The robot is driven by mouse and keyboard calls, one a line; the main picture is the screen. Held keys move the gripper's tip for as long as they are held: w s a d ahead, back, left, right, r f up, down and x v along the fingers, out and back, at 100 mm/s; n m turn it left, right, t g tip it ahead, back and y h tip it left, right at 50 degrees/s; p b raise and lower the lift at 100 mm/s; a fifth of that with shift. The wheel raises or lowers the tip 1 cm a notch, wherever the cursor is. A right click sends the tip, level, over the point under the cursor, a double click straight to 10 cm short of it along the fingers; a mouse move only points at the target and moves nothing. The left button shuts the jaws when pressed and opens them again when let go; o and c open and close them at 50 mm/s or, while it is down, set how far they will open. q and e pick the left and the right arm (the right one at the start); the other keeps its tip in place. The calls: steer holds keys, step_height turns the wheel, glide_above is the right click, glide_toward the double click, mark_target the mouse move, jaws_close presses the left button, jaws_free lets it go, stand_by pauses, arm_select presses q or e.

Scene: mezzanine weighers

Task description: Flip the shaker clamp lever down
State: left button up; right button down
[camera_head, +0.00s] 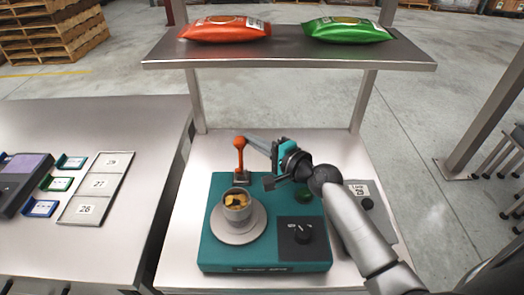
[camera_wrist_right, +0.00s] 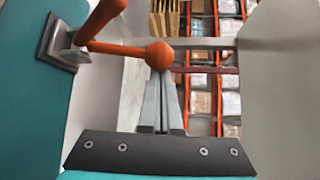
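The shaker (camera_head: 215,255) is a teal box with a black dial panel at its front right. Its orange clamp lever (camera_head: 240,160) stands roughly upright at the back, on a grey bracket, with a ball knob on top. The lever also shows in the right wrist view (camera_wrist_right: 115,48), with its ball right at my fingertips. My right gripper (camera_head: 247,142) reaches in from the right, its fingers together at the knob. In the wrist view the gripper (camera_wrist_right: 160,75) looks shut, with the ball at the finger ends, not clearly between them. My left gripper is not in view.
A cup (camera_head: 238,213) with brownish pieces stands on a round plate (camera_head: 232,235) on the shaker, in front of the lever. A shelf (camera_head: 285,52) above carries an orange bag (camera_head: 225,29) and a green bag (camera_head: 345,30). A grey scale (camera_head: 383,225) stands right of the shaker.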

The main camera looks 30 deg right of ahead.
mark_target(241, 142)
steer(key=shift+s+a+r+n+t+y+b, duration=0.2)
steer(key=shift+s+n+t+b, duration=0.35)
steer(key=shift+b, duration=0.75)
steer(key=shift+s+a+f+n+t+y+b, duration=0.15)
steer(key=shift+s+a+n+t+b, duration=0.3)
steer(key=shift+b, duration=0.85)
steer(key=shift+s+a+r+n+t+y+b, duration=0.15)
steer(key=shift+s+n+t+b, duration=0.4)
steer(key=shift+b, duration=0.75)
steer(key=shift+s+a+b, duration=0.2)
steer(key=shift+s+b, duration=0.15)
steer(key=shift+b, duration=0.3)
steer(key=shift+s+f, duration=0.1)
steer(key=shift+s+a+f+b, duration=0.1)
steer(key=shift+s+a+b, duration=0.1)
steer(key=shift+s+b, duration=0.15)
steer(key=shift+s+a+f, duration=0.2)
steer(key=shift+s+a, duration=0.05)
steer(key=shift+s, duration=0.25)
steer(key=shift+s+a+f, duration=0.15)
steer(key=shift+s+a, duration=0.05)
steer(key=shift+s, duration=0.3)
steer(key=shift+s+f, duration=0.1)
